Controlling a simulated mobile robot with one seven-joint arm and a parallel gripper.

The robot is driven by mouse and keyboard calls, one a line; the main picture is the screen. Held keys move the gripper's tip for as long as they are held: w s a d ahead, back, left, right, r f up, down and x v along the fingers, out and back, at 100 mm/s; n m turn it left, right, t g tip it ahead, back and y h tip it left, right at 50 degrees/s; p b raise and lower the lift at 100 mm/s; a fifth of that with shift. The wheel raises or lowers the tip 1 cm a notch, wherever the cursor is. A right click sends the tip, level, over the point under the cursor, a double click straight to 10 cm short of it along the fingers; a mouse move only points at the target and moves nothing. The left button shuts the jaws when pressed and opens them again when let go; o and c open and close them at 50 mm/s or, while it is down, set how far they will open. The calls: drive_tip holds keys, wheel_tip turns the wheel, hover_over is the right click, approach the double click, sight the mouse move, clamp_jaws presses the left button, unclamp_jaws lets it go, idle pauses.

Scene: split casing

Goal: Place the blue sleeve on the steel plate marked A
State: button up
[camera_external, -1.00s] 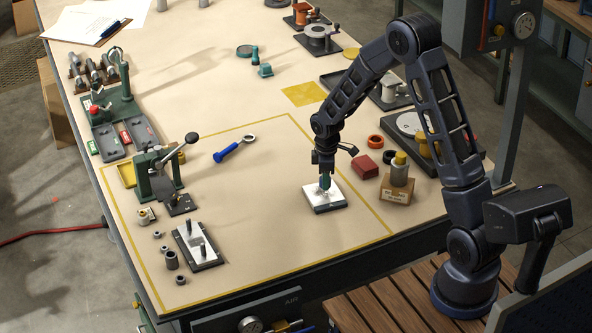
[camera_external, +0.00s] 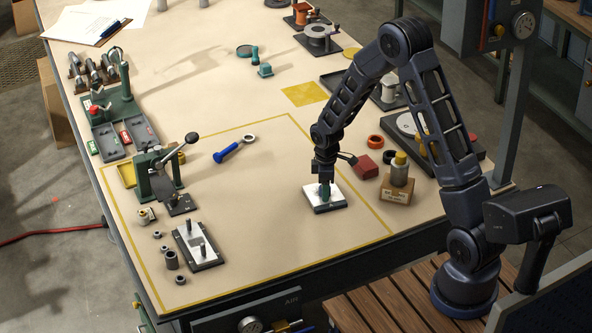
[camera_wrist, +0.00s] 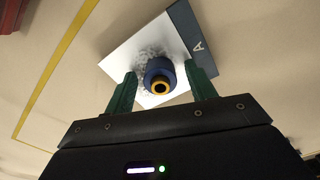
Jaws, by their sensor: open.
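The blue sleeve (camera_wrist: 155,66), with a yellow-orange ring and a dark hole at its near end, shows end-on in the wrist view, over the pale face of the steel plate (camera_wrist: 121,52). A dark strip on that plate bears the letter A. My gripper (camera_wrist: 160,72) has its two green fingers apart on either side of the sleeve, with a narrow gap at each side. In the external view my gripper (camera_external: 325,191) is low over the plate (camera_external: 336,200), and I cannot make out the sleeve there.
A red block (camera_external: 365,166) and a wooden stand with a yellow-capped bottle (camera_external: 399,172) are close to the right. A second plate with posts (camera_external: 198,246) and a blue-handled tool (camera_external: 234,150) lie left. The table between is clear.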

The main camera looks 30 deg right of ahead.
drive_tip(key=s+d+r+m+t, duration=0.1)
drive_tip(key=s+d+r, duration=0.15)
drive_tip(key=r, duration=0.95)
drive_tip(key=s+d+r+m, duration=0.2)
drive_tip(key=s+r, duration=0.1)
drive_tip(key=r, duration=0.8)
drive_tip(key=s+d+r+m+t, duration=0.1)
drive_tip(key=s+d+r+m, duration=0.1)
drive_tip(key=s, duration=0.7)
drive_tip(key=s+d+r+m+t, duration=0.1)
drive_tip(key=s+d+r+m, duration=0.2)
drive_tip(key=s+r, duration=0.4)
drive_tip(key=s+d+r+m+t, duration=0.1)
drive_tip(key=s+d+r+m, duration=0.2)
drive_tip(key=s, duration=1)
wheel_tip(320, 180, up, 2)
drive_tip(key=shift+d+r+m+t, duration=0.2)
drive_tip(key=shift+m+t, duration=0.1)
drive_tip(key=shift+m, duration=0.5)
drive_tip(key=shift+s, duration=0.1)
